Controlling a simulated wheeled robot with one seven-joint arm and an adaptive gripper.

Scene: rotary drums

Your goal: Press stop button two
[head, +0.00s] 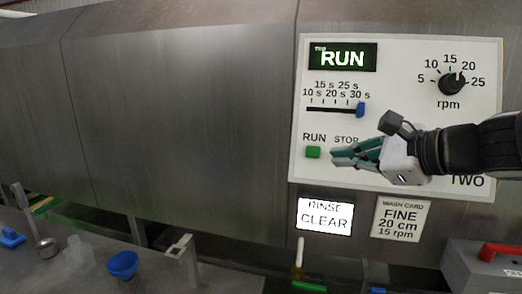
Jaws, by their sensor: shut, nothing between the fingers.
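The control panel marked TWO (400,60) is a white plate on the metal housing. Its lit display (342,57) reads RUN. A green button (313,152) sits under the RUN label. The STOP label (346,140) is partly visible to its right, and the button under it is hidden behind my gripper. My gripper (334,157) is shut and empty, with its fingertips pointing left just below the STOP label. I cannot tell whether the fingertips touch the panel or the hidden button.
The panel has a blue slider (361,110) and a black rpm knob (452,84). Below hang a lit RINSE CLEAR sign (325,215) and a wash card (401,217). A bench (60,275) at lower left holds a blue bowl (122,265) and a ladle (47,247). A grey box with a red handle (500,251) stands lower right.

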